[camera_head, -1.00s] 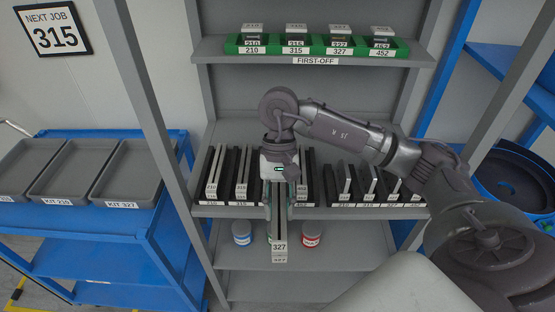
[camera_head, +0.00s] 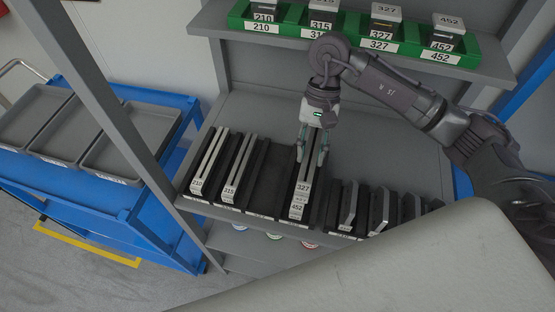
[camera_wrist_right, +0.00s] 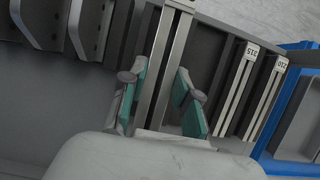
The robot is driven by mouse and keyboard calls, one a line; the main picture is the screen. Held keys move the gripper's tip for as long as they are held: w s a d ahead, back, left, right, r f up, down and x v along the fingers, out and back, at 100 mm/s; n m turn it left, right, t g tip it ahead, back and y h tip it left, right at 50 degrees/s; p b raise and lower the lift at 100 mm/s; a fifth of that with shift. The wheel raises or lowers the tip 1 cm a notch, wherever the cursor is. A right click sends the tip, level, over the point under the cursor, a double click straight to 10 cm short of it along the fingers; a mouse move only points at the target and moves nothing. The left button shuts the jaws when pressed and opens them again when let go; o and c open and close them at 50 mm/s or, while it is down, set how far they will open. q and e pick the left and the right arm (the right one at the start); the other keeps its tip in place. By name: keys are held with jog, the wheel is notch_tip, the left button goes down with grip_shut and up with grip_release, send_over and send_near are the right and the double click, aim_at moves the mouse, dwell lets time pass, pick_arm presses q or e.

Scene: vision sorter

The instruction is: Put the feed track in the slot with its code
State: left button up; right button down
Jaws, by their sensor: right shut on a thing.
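The feed track marked 327 (camera_head: 303,186) is a long dark bar with a pale rail. My right gripper (camera_head: 312,150) is shut on it. In the right wrist view, the green-padded fingers (camera_wrist_right: 161,88) stand on both sides of the track (camera_wrist_right: 176,45). The held track is over the rack position of a piece marked 452 (camera_head: 297,208); whether they touch cannot be told. Left of it is an empty dark slot (camera_head: 266,180); its front label is too small to read. Tracks 315 (camera_head: 233,180) and 210 (camera_head: 202,172) sit further left. My left gripper is not in view.
Several dark upright holders (camera_head: 379,212) stand to the right on the same shelf. Above is a shelf with green First-Off bins (camera_head: 379,45). A blue cart (camera_head: 150,215) with grey trays stands left. A pale grey surface (camera_head: 420,260) covers the lower right.

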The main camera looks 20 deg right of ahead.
jog(key=w+a+f+p, duration=0.1)
jog(key=a, duration=0.1)
jog(key=w+a+f+p, duration=0.1)
jog(key=w+a+f, duration=0.1)
jog(key=w+a+f+p, duration=0.1)
jog(key=w+a+f, duration=0.1)
jog(key=a, duration=0.1)
jog(key=shift+a, duration=0.1)
jog(key=shift+a+f, duration=0.1)
jog(key=shift+f, duration=0.05)
jog(key=shift+f+p, duration=0.4)
jog(key=shift+p, duration=0.15)
notch_tip(320, 180, down, 2)
jog(key=shift+f+p, duration=0.15)
jog(key=shift+p, duration=0.4)
jog(key=shift+f, duration=0.4)
jog(key=c, duration=1.1)
grip_release()
jog(key=shift+c, duration=0.2)
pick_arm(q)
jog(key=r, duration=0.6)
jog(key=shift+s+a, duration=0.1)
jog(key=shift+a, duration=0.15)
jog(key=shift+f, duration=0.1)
